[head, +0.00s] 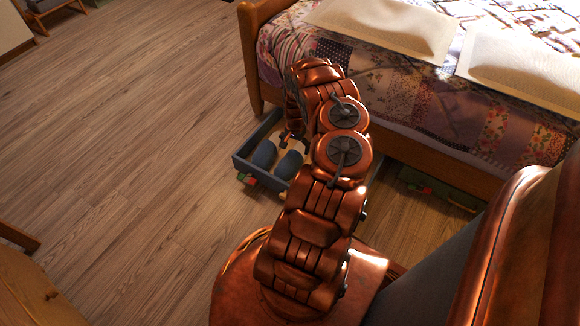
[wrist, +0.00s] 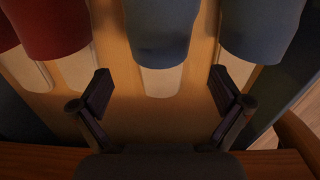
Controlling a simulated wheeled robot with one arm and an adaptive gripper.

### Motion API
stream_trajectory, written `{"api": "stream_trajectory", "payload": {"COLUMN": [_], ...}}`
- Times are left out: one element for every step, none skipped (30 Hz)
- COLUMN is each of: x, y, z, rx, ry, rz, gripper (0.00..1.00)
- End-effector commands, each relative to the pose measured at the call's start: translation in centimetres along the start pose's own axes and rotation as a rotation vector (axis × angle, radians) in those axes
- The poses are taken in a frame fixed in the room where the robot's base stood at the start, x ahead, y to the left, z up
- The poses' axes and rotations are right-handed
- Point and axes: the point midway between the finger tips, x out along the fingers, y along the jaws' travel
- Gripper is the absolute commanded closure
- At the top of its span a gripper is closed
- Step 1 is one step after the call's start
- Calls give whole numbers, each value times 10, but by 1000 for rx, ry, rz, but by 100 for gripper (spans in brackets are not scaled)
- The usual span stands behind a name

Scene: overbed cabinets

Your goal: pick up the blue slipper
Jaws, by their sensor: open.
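Two blue slippers lie side by side in an open blue-grey drawer at the bed's side: one (head: 263,154) on the left, one (head: 289,165) on the right. The wrist view shows a blue slipper in the middle (wrist: 160,32) and another at the right (wrist: 258,30), both with pale soles. My gripper (wrist: 160,82) is open and empty over the drawer. The middle slipper's near end lies between the fingers in the picture; I see no contact. In the head view my arm hides part of the drawer and most of the gripper.
Red slippers (wrist: 48,28) lie left of the blue ones in the wrist view. The bed (head: 385,95) with its patchwork cover stands close behind the drawer (head: 247,166). The wooden floor at left (head: 130,130) is clear.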

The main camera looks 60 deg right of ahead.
Motion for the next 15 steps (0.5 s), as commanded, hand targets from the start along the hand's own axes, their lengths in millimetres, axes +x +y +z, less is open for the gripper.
{"api": "stream_trajectory", "payload": {"x": [8, 10, 12, 14, 16, 19, 22, 25, 30, 34, 38, 42, 46, 49, 54], "y": [1, 1, 0, 0, 0, 0, 1, 1, 0, 0, 0, 0, -1, -1, -1], "z": [0, 0, 0, 1, 1, 1, 2, 2, 3, 4, 4, 6, 6, 6, 6], "rx": [2, 3, 3, 3, 2, 2, 1, 1, 1, 2, 3, 1, 0, 1, 2], "ry": [-1, -1, -1, -1, -1, -1, -1, -1, -1, -1, -1, -1, 0, 0, 0], "rz": [-1, -1, -1, -1, 0, 0, 0, 0, -1, -2, -2, -3, -3, -3, -4], "gripper": [0, 0, 0, 0, 0, 0, 0, 0, 0, 0, 0, 0, 0, 0, 0]}}
